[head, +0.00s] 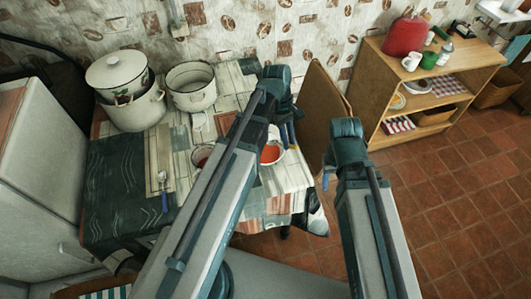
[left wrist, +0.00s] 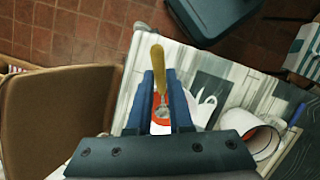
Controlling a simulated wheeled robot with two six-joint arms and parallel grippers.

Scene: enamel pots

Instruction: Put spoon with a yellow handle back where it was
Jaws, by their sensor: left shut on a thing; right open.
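My left gripper (left wrist: 161,78) is shut on the spoon with a yellow handle (left wrist: 158,68), between its two blue fingers in the left wrist view. The spoon's metal end (left wrist: 161,112) shows over a white bowl with red contents (left wrist: 157,128). Whether it touches the bowl is unclear. In the head view, my left gripper (head: 289,131) is above the table beside this bowl (head: 270,154); the spoon is not clearly visible there. My right gripper (head: 325,181) is open and empty past the table's right edge, mostly hidden by its own arm.
A large lidded pot (head: 135,110) and an open white pot (head: 191,88) stand on the table's back left. A blue-handled utensil (head: 164,198) lies on a board at left. Another bowl (head: 203,156) is partly hidden by my arm. A brown panel (head: 318,108) stands at the table's right edge.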

